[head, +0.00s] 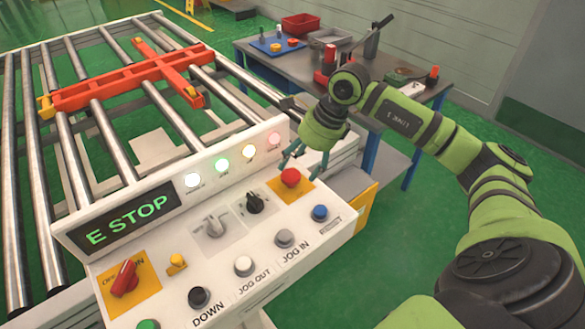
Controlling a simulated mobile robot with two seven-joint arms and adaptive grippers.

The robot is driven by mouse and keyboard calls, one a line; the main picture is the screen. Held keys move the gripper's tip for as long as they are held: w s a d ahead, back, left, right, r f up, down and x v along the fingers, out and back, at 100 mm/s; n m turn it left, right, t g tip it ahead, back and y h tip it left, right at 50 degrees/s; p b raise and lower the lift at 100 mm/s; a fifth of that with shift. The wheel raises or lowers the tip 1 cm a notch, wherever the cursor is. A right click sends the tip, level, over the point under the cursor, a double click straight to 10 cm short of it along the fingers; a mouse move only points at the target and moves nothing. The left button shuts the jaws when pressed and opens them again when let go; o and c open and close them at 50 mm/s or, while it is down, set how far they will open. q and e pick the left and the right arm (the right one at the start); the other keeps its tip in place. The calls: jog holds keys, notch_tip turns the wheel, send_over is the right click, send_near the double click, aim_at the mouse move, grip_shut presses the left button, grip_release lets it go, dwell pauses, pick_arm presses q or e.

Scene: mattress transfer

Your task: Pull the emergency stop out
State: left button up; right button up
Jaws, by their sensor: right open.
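The emergency stop (290,178) is a red mushroom button on a yellow square plate at the upper right of the white control panel (222,273). The panel's display (127,219) reads "E STOP" in green letters. My right gripper (304,162) reaches in from the right and points down just above and behind the red button. Its fingers are open and spread close to the button; whether they touch it I cannot tell. My left gripper is not in the view.
A roller conveyor (165,110) with an orange cross frame (130,77) lies behind. A workbench (268,66) with tools stands behind my right arm.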

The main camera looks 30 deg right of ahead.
aim_at(292, 174)
jog(key=shift+p+x, duration=0.35)
jog(key=shift+x, duration=0.9)
jog(key=shift+w+a+f, duration=0.15)
jog(key=shift+f, duration=0.35)
jog(key=shift+w+f, duration=0.1)
jog(key=c, duration=1.4)
grip_shut()
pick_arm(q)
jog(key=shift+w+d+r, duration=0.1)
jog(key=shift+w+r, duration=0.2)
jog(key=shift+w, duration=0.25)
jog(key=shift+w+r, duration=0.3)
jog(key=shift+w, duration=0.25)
pick_arm(e)
jog(key=shift+r, duration=1.05)
jog(key=o, duration=1.3)
grip_release()
jog(key=shift+w, duration=0.1)
jog(key=shift+o, duration=0.5)
